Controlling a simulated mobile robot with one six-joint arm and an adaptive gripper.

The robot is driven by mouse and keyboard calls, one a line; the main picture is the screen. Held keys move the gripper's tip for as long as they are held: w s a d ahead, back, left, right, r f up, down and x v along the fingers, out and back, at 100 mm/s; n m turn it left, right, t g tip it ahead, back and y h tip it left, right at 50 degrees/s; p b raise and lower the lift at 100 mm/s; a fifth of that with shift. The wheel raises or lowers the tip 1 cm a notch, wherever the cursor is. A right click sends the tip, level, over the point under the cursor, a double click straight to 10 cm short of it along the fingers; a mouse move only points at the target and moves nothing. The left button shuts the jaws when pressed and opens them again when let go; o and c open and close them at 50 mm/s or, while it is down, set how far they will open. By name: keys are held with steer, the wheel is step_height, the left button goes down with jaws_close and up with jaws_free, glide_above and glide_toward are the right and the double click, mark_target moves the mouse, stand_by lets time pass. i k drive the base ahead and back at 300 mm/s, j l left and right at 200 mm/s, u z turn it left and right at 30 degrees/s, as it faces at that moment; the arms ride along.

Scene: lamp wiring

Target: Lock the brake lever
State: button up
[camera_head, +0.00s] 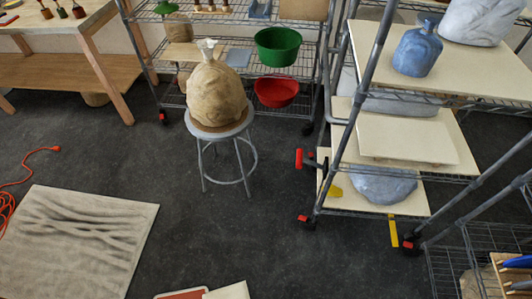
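A wheeled metal rack (352,100) stands at the right. A red-ended lever or handle (299,158) with a black part sticks out from its left side, low down; I take it as a possible brake lever, but cannot tell for sure. Red tabs also show at the rack's feet, one at the front left caster (303,218) and one at the front right caster (407,244). They are too small to tell whether they are up or down. My gripper is not in view.
A stool (222,130) bearing a wrapped tan lump (215,92) stands left of the rack. Behind it is a wire shelf with a green bowl (278,46) and a red bowl (276,91). A grey-streaked panel (75,245) and an orange cord (8,205) lie on the floor.

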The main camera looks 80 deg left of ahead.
mark_target(300, 160)
steer(key=u, duration=0.5)
steer(key=j+u, duration=0.1)
steer(key=u, duration=1.35)
steer(key=i+j+u, duration=0.1)
steer(key=u, duration=0.4)
steer(key=i+l, duration=0.1)
steer(key=i, duration=0.8)
